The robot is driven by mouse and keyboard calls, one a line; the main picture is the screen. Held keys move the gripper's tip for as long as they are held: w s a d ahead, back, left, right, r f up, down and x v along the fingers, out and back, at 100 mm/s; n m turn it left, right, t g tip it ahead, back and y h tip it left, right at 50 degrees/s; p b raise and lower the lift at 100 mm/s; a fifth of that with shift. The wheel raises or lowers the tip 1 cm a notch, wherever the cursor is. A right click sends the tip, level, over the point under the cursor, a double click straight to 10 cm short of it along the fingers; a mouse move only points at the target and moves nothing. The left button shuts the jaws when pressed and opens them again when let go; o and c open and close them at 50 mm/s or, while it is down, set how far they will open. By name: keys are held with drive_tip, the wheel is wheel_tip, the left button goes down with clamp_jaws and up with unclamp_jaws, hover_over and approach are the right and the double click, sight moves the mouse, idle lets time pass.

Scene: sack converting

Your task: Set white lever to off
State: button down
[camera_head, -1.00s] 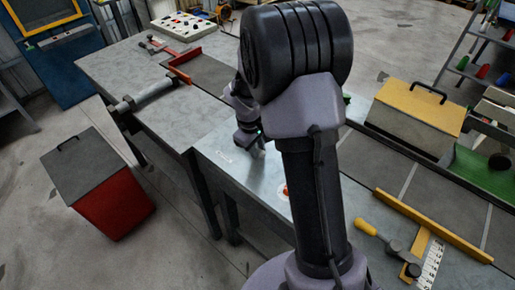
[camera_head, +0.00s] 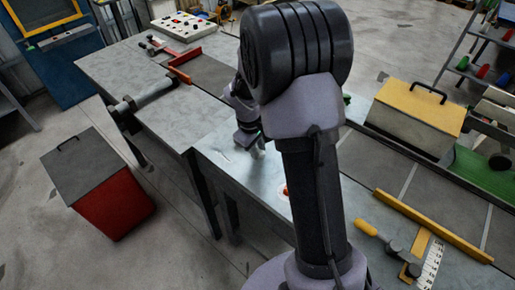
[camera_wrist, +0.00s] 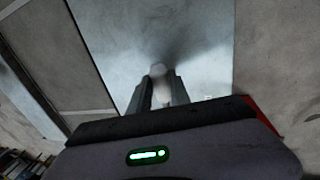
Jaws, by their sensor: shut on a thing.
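The white lever (camera_wrist: 158,70) shows as a pale rounded end between my two fingers in the wrist view, above a light grey panel (camera_wrist: 195,35). My gripper (camera_wrist: 160,80) is shut on it, with a dark finger on each side. In the head view my gripper (camera_head: 254,150) is low over the light metal table top (camera_head: 225,165), partly behind my arm. The lever's base and any off marking are hidden or too small to read.
A red bin with a grey lid (camera_head: 112,205) stands on the floor at left. A yellow box with a black handle (camera_head: 420,108) stands at right by the dark conveyor (camera_head: 370,160). A yellow-handled tool (camera_head: 370,229) lies at front right. A white button panel (camera_head: 183,26) is at the back.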

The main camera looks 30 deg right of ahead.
idle(0.6)
drive_tip(key=p, duration=0.1)
drive_tip(key=d+n+p, duration=0.1)
drive_tip(key=n+p, duration=0.1)
drive_tip(key=shift+w+d+r, duration=0.25)
drive_tip(key=shift+w+d, duration=0.05)
drive_tip(key=shift+w+d+r+n+t+p, duration=0.1)
drive_tip(key=shift+w+d+n+t+p, duration=0.15)
drive_tip(key=shift+n+p, duration=0.3)
drive_tip(key=shift+w+d+n+t+p, duration=0.1)
drive_tip(key=shift+w+d+n+p, duration=0.05)
drive_tip(key=shift+d+n+p, duration=0.3)
drive_tip(key=w+d+n+p, duration=0.1)
drive_tip(key=p, duration=0.1)
drive_tip(key=w+n+p, duration=0.1)
drive_tip(key=n+p, duration=0.1)
drive_tip(key=shift+d+n+y, duration=0.3)
drive_tip(key=shift+d+y, duration=0.1)
drive_tip(key=w+n, duration=0.1)
drive_tip(key=n, duration=0.1)
drive_tip(key=w+d+n+p, duration=0.1)
drive_tip(key=shift+w+d+f+t+y, duration=0.1)
drive_tip(key=shift+w+f+t+y, duration=0.2)
drive_tip(key=shift+f+t, duration=0.05)
drive_tip(key=shift+w+d+n+y+b, duration=0.15)
drive_tip(key=shift+w+n+b, duration=0.15)
drive_tip(key=shift+w+n, duration=0.45)
drive_tip(key=shift+w+n+y+b, duration=0.15)
drive_tip(key=shift+w+n+b, duration=0.2)
drive_tip(key=shift+n, duration=0.6)
